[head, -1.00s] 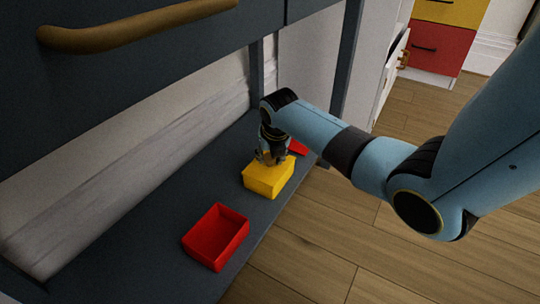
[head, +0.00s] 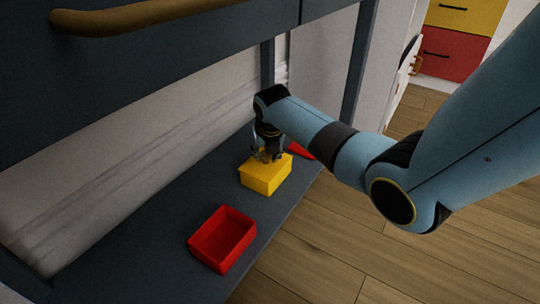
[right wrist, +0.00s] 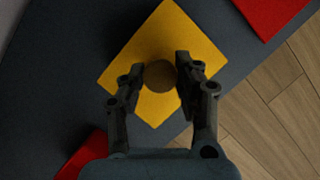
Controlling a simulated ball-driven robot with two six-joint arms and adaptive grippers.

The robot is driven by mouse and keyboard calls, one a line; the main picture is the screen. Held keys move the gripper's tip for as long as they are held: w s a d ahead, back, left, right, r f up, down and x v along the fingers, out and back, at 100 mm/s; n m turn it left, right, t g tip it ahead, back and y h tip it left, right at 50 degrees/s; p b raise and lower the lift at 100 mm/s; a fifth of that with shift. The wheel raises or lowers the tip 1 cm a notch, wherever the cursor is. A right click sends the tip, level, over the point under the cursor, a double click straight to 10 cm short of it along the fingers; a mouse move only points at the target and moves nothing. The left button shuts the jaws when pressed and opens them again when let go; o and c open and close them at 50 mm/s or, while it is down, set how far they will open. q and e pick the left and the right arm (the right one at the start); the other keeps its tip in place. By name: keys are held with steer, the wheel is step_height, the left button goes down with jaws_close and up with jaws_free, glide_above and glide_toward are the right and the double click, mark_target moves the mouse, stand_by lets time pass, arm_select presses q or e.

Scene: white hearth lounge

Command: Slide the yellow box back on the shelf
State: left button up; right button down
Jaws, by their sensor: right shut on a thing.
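The yellow box (head: 265,177) sits on the dark lower shelf (head: 150,250), between a red open box and another red thing. My right gripper (head: 268,155) is above the yellow box, pointing down at its top. In the right wrist view the yellow box (right wrist: 150,45) lies under the fingers, and the gripper (right wrist: 160,78) is shut on a round knob (right wrist: 160,75) on its top. The box looks flat on the shelf. My left gripper is not in view.
A red open box (head: 222,240) stands nearer on the shelf, and a red object (head: 300,150) lies beyond the yellow box, partly hidden. A pale wall is behind. A dark leg (head: 359,70) rises at the shelf's far end. Wooden floor lies to the right.

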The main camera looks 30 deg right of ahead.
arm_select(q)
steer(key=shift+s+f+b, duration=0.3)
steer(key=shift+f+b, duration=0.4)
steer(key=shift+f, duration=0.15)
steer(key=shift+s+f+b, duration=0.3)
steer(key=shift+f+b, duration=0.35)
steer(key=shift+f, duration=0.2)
arm_select(e)
steer(key=shift+w+a, duration=0.5)
steer(key=shift+w, duration=0.7)
steer(key=shift+w+a, duration=0.5)
steer(key=shift+w, duration=0.65)
steer(key=shift+w+a, duration=0.5)
steer(key=shift+w, duration=0.7)
steer(key=c, duration=0.9)
jaws_free()
steer(key=shift+o, duration=0.2)
steer(key=shift+r, duration=0.1)
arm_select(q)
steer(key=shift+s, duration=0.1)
arm_select(e)
steer(key=v, duration=1.1)
steer(key=shift+s+r, duration=0.25)
steer(key=shift+r, duration=0.05)
